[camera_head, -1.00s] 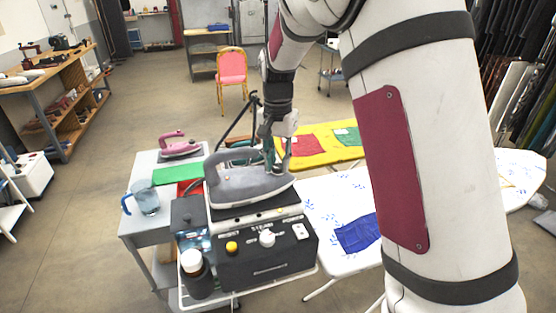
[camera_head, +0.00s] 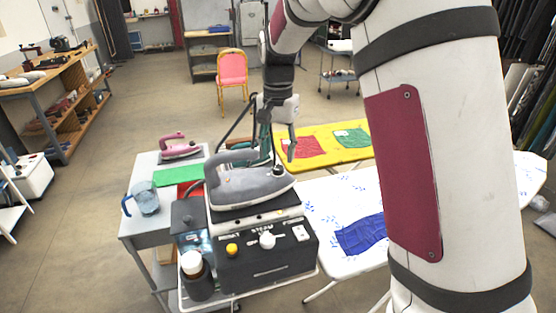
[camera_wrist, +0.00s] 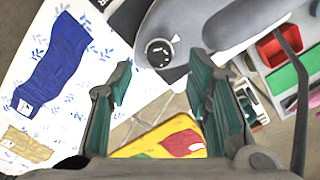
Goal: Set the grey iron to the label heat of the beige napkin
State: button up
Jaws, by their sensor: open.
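The grey iron (camera_head: 245,185) rests on top of a black steam station (camera_head: 266,255), its nose to the right. Its dark round dial (camera_wrist: 158,52) with a white mark shows on the iron's body in the wrist view, with a small white pointer beside it. My gripper (camera_head: 278,150) is open and empty, just above the dial end of the iron and apart from it. In the wrist view the green-padded fingers (camera_wrist: 160,82) stand apart with nothing between them. The beige napkin (camera_wrist: 26,146) lies on the white patterned board with a small white label; the label's marking is too small to read. The napkin is hidden in the head view.
A blue cloth (camera_head: 360,235) lies on the white ironing board (camera_head: 320,205). A yellow board (camera_head: 325,145) behind holds red and green cloths.

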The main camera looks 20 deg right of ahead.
aim_at(279, 168)
notch_tip(279, 168, up, 8)
dwell(0.6)
jog(key=s+r+n+t, duration=0.1)
jog(key=s+r+n, duration=0.15)
jog(key=s, duration=0.45)
jog(key=s+r+n+t, duration=0.1)
jog(key=s+r+t, duration=0.1)
jog(key=s+r, duration=0.35)
jog(key=s+f+n+t, duration=0.1)
jog(key=s+f+n, duration=0.1)
jog(key=s, duration=0.6)
jog(key=s+f+n+t, duration=0.1)
jog(key=s+f+n, duration=0.1)
jog(key=s, duration=0.7)
jog(key=shift+d+f+n+t, duration=0.15)
jog(key=shift+f+n+t, duration=0.2)
jog(key=shift+f, duration=0.5)
